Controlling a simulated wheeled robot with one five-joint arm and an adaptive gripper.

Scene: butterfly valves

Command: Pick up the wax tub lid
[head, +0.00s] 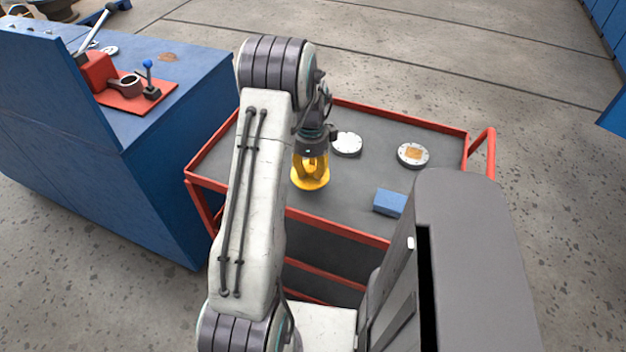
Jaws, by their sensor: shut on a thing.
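My gripper (312,160) points down over the left part of the cart's grey top. Its fingers are shut on a yellow round piece (310,183), which looks like the wax tub lid. The fingers cover part of the piece. I cannot tell whether it touches the surface below or is just clear of it, nor whether a tub is under it.
The red-rimmed cart (376,113) also carries a pale disc (347,144), a round flange with an orange centre (413,154) and a blue block (389,203). A blue bench (165,95) with red fixtures stands left.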

